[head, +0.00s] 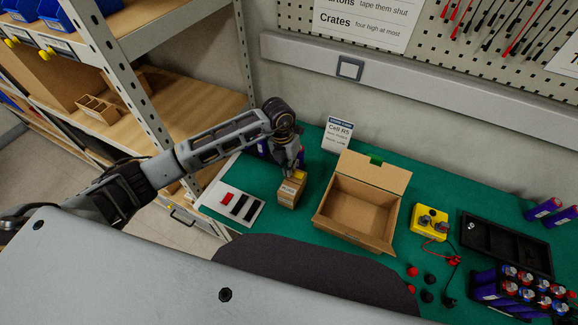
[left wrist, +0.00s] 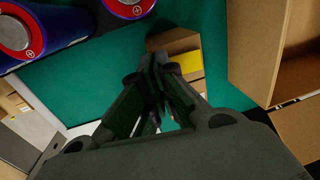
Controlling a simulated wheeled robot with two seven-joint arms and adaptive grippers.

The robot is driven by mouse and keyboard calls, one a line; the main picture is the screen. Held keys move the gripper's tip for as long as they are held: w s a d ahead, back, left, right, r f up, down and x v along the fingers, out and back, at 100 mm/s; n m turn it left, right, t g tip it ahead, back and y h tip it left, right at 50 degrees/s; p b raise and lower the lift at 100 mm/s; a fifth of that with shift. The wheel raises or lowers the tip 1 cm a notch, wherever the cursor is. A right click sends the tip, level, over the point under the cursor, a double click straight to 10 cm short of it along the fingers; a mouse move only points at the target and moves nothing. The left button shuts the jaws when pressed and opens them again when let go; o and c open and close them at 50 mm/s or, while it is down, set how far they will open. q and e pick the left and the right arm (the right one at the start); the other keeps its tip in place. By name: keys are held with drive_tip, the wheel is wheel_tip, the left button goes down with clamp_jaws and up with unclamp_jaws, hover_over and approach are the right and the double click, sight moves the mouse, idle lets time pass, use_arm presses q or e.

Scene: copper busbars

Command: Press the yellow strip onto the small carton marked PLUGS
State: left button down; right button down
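The small carton (head: 290,193) stands on the green bench top, with a printed label on its near side that is too small to read. The yellow strip (head: 299,175) shows at the carton's top; whether it lies flat all along is unclear. In the left wrist view the carton (left wrist: 174,41) and yellow strip (left wrist: 190,63) are just beyond my fingertips. My left gripper (head: 291,172) is over the carton's top, fingers pointing down. Its fingertips (left wrist: 155,66) are together, with the strip beside them; I cannot tell whether they touch it. My right gripper is out of view.
An open cardboard box (head: 352,211) stands close on the right. A yellow device (head: 430,223), a black tray (head: 505,246) and purple cells are farther right. A shelf post stands at left.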

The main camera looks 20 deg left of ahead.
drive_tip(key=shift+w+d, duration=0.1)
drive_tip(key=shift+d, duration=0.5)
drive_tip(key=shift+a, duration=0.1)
use_arm(q)
drive_tip(key=shift+f, duration=0.15)
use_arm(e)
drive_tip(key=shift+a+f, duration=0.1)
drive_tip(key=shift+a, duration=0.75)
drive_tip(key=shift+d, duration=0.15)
use_arm(q)
drive_tip(key=shift+f, duration=0.1)
drive_tip(key=shift+s+f, duration=0.1)
drive_tip(key=shift+b, duration=0.3)
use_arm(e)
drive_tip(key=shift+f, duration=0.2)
